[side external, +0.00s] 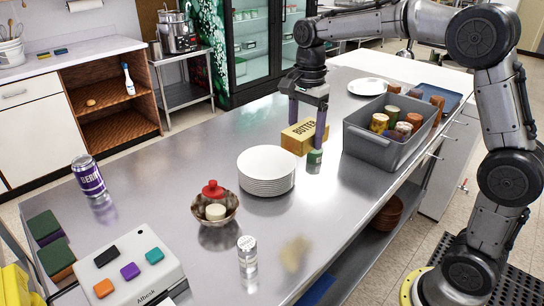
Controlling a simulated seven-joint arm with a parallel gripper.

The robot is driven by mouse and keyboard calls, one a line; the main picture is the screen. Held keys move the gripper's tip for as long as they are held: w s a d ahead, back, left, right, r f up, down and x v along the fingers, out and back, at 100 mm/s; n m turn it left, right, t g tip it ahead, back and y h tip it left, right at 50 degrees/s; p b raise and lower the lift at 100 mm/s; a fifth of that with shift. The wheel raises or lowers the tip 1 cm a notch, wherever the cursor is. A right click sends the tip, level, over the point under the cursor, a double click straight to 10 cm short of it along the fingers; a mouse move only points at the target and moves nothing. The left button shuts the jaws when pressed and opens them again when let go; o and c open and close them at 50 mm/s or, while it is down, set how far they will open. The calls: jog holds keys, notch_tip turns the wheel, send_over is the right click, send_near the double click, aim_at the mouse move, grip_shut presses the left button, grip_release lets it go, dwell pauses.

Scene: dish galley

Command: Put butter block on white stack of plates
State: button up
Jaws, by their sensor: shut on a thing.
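The yellow butter block (297,138), lettered BUTTER, is between the two fingers of my gripper (306,136), which is shut on it. The block is behind and slightly right of the white stack of plates (266,178), apart from it in the picture. I cannot tell whether the block touches the counter or hangs just above it. The stack stands on the steel counter, and its top plate looks empty.
A small green jar (314,161) stands by the near finger. A grey bin (384,150) of jars is to the right, with a single white plate (369,87) behind. A bowl (215,216) with a red-topped item is left of the plates.

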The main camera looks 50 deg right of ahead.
jog(key=w+f, duration=0.3)
jog(key=w, duration=0.3)
send_over(274, 165)
jog(key=s, duration=0.1)
notch_tip(274, 165, down, 4)
jog(key=shift+d+f, duration=0.1)
jog(key=shift+w+f, duration=0.3)
jog(key=shift+f, duration=0.1)
jog(key=shift+w+f, duration=0.2)
jog(key=shift+f, duration=1.55)
jog(key=shift+f, duration=0.15)
jog(key=o, duration=1.5)
jog(key=shift+o, duration=0.2)
